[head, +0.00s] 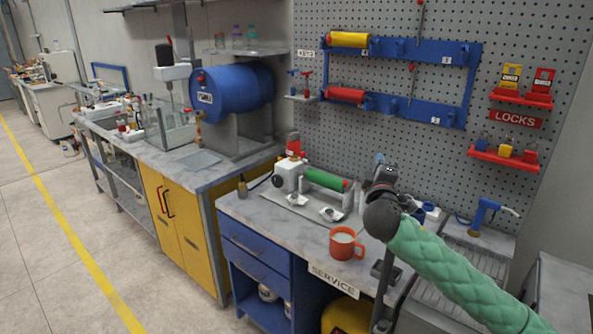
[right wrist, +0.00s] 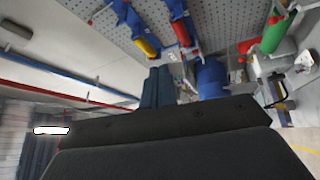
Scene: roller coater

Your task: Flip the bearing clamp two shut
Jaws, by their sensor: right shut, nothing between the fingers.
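The green roller also shows in the right wrist view (right wrist: 273,34), upper right. The bearing clamps are too small to tell apart, and I cannot tell which is clamp two or whether it is open. My right gripper (head: 379,163) is to the right of the green roller, apart from it, shut and empty. Its dark fingers (right wrist: 158,86) show in the right wrist view. My left gripper is not in view.
An orange mug (head: 345,243) stands at the bench's front. A blue wall rack (head: 385,48) holds a yellow roller (head: 348,39) and a red roller (head: 345,94). A blue drum (head: 238,88) is at the left. Lock shelves (head: 503,159) hang right.

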